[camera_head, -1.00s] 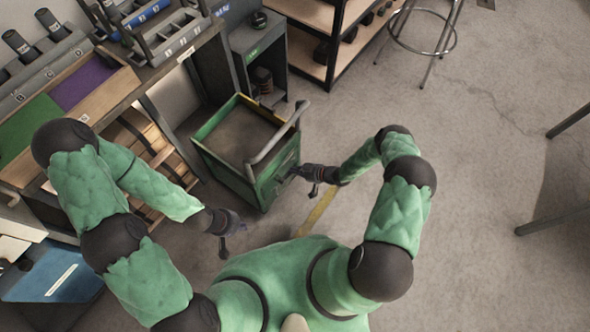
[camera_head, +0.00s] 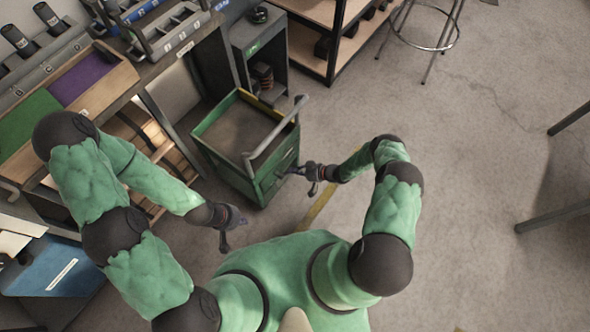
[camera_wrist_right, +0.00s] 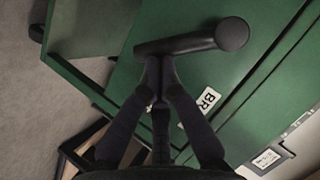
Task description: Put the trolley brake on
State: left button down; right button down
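The green trolley (camera_head: 207,136) stands in the middle of the head view, with a grey push handle (camera_head: 275,131) on its right side. In the right wrist view, a dark lever (camera_wrist_right: 183,43) with a round end stands out from the trolley's green face (camera_wrist_right: 262,65). A white label reading "BR" (camera_wrist_right: 208,99) is beside it. My right gripper (camera_head: 300,171) is at this face. In the wrist view its fingers (camera_wrist_right: 156,68) come together at the lever's lower edge; I cannot tell whether they pinch it. My left gripper (camera_head: 228,232) hangs apart from the trolley; its finger opening is unclear.
A workbench (camera_head: 130,85) with bins runs along the left, and a grey cabinet (camera_head: 257,40) stands behind the trolley. A shelf (camera_head: 310,50) and a stool (camera_head: 420,40) are at the back. The floor (camera_head: 470,150) to the right is mostly clear.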

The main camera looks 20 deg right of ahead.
jog(key=shift+s+a+f, duration=0.2)
jog(key=shift+a+f, duration=0.05)
jog(key=shift+f, duration=0.2)
jog(key=shift+s+a+f, duration=0.2)
jog(key=shift+a+f, duration=0.05)
jog(key=shift+f, duration=0.15)
dwell(3.4)
jog(key=shift+w+r, duration=0.1)
dwell(0.7)
